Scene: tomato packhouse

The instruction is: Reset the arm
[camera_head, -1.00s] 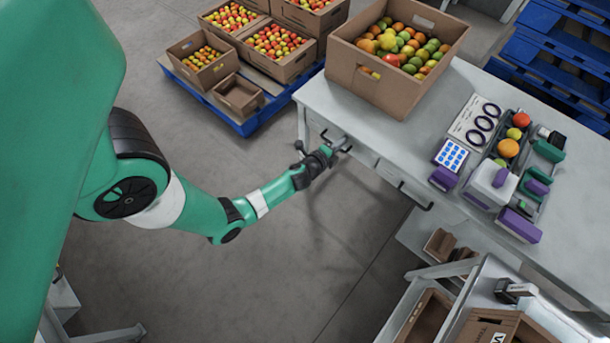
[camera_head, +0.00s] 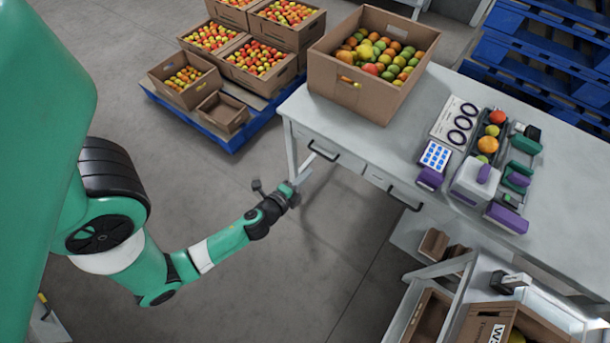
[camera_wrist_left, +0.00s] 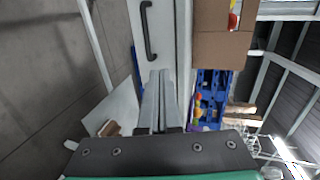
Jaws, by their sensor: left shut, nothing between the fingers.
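My left arm comes in from the left in the head view, green with dark joints. My left gripper (camera_head: 302,170) is near the table's left front leg, over the floor and apart from the drawer handle (camera_head: 323,151). In the left wrist view, its two fingers (camera_wrist_left: 160,82) lie close together, shut and empty, with a drawer handle (camera_wrist_left: 148,32) beyond them. My right gripper is not in view.
A grey table (camera_head: 345,128) carries an open carton of tomatoes (camera_head: 350,92), a grey tester, and a tray of sorted fruit. Crates stand on a blue pallet (camera_head: 190,118) at the back left. A cart with cartons (camera_head: 465,280) is at lower right. The floor between is clear.

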